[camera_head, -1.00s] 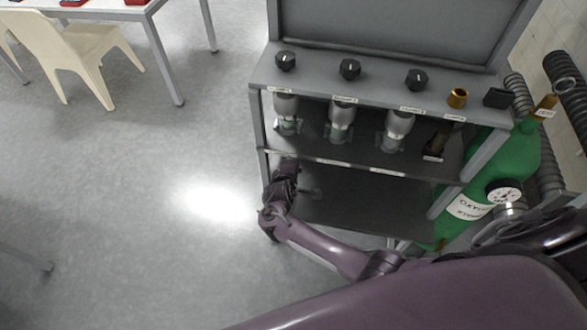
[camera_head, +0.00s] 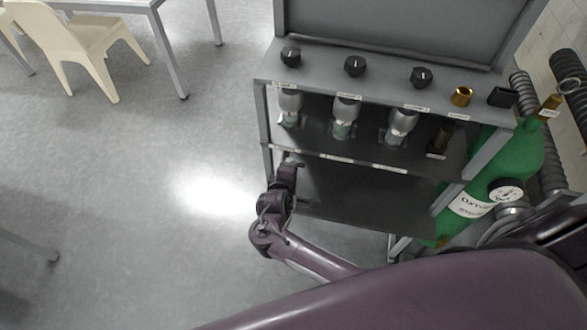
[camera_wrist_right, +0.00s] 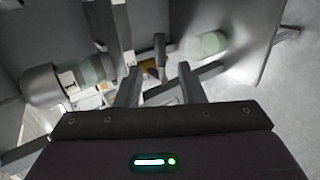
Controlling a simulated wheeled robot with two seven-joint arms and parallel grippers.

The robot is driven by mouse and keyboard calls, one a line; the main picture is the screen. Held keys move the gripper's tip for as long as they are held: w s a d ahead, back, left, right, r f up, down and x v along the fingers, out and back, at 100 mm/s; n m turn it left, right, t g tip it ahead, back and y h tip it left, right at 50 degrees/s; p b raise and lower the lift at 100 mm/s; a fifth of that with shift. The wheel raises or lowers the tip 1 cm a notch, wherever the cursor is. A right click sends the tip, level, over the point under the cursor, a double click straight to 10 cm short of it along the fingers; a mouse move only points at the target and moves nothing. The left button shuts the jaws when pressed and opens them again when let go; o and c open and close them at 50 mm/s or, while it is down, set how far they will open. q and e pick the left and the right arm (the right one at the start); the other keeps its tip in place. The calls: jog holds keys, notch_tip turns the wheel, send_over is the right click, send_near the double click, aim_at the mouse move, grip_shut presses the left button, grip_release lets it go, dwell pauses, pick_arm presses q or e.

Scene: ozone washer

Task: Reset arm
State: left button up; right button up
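My right arm comes in from the right in the head view. Its gripper (camera_head: 290,160) is at the left front of the grey cart (camera_head: 262,118), near the left end of the shelf edge. The fingertips are partly hidden there. In the right wrist view the two fingers (camera_wrist_right: 160,85) stand apart with nothing seen held between them. Whether the gripper touches the cart cannot be told. My left gripper is in neither view.
The cart carries black knobs (camera_head: 355,66) and several glass-and-metal canisters (camera_head: 344,115) under its top. A green oxygen cylinder (camera_head: 515,165) stands at its right. Open floor (camera_head: 130,190) lies left, with a cream chair (camera_head: 80,40) and a table (camera_head: 160,5) behind.

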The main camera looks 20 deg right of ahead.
dwell(0.5)
jog(key=s+d+f+m+g+y, duration=0.1)
jog(key=s+d+f+g, duration=0.1)
jog(key=s+f, duration=0.75)
jog(key=s+d+f+m+g+y, duration=0.1)
jog(key=s+d+f+m+y, duration=0.15)
jog(key=s+f, duration=0.65)
jog(key=s+f+m+g+y, duration=0.1)
jog(key=s+f, duration=0.3)
jog(key=s, duration=0.3)
jog(key=s+f+m+g+y, duration=0.1)
jog(key=s+f+m+g, duration=0.1)
jog(key=s+f, duration=0.3)
jog(key=s+d+f+m+g+y, duration=0.1)
jog(key=s+f, duration=0.4)
jog(key=s, duration=0.6)
jog(key=shift+s+f+m+g, duration=0.2)
jog(key=shift+f+m+g, duration=0.05)
jog(key=shift+m+g, duration=0.4)
jog(key=shift+s+d, duration=0.1)
jog(key=shift+d, duration=0.05)
